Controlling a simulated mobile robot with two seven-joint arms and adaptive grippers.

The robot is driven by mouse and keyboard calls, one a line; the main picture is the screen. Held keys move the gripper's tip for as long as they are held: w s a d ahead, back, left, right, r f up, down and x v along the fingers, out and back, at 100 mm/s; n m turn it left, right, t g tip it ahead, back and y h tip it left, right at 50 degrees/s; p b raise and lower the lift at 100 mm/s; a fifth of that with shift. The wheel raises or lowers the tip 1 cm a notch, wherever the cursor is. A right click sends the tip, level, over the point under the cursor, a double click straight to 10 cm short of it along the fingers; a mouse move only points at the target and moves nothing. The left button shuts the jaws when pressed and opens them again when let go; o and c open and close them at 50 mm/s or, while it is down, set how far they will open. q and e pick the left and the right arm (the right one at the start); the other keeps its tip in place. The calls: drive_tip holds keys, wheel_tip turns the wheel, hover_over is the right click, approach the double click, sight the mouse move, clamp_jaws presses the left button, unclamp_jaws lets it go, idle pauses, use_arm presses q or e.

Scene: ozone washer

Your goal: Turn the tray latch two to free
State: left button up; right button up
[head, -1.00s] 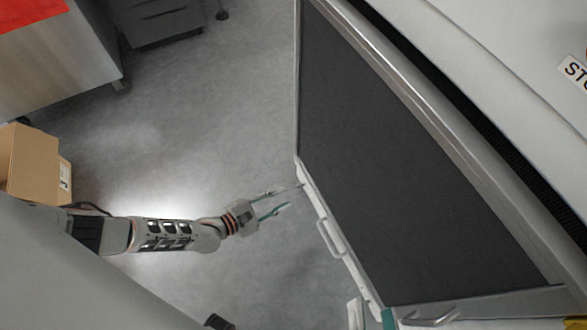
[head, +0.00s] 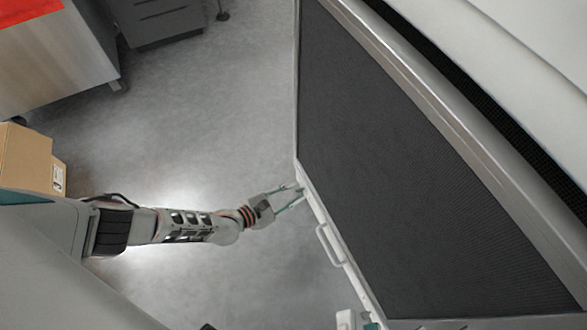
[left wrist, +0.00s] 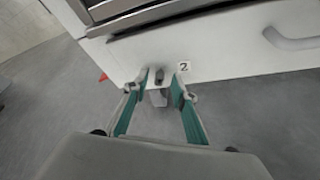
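The tray latch two (left wrist: 159,82) is a small pale fitting with a dark centre on the white front panel, beside a label with the number 2 (left wrist: 184,66). My left gripper (left wrist: 161,80) has its two green-padded fingers apart, one on each side of the latch. I cannot tell whether the fingers touch it. In the head view my left gripper (head: 297,196) is at the edge of the washer's front, and the latch is too small to make out.
The washer's tray (head: 390,170) has a dark ribbed surface. A curved handle (head: 328,244) is on its front panel and also shows in the left wrist view (left wrist: 290,39). A cardboard box (head: 25,160) and metal cabinet (head: 60,60) stand left. Grey floor between is clear.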

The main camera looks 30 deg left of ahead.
use_arm(q)
clamp_jaws()
drive_tip(key=shift+f+m+t+y, duration=0.1)
drive_tip(key=shift+m+t+y, duration=0.4)
drive_tip(key=shift+m, duration=0.55)
drive_tip(key=shift+f+m+t+y, duration=0.1)
drive_tip(key=shift+m+t+y, duration=0.1)
drive_tip(key=shift+m+t, duration=0.7)
drive_tip(key=shift+s, duration=0.1)
unclamp_jaws()
drive_tip(key=shift+d, duration=0.1)
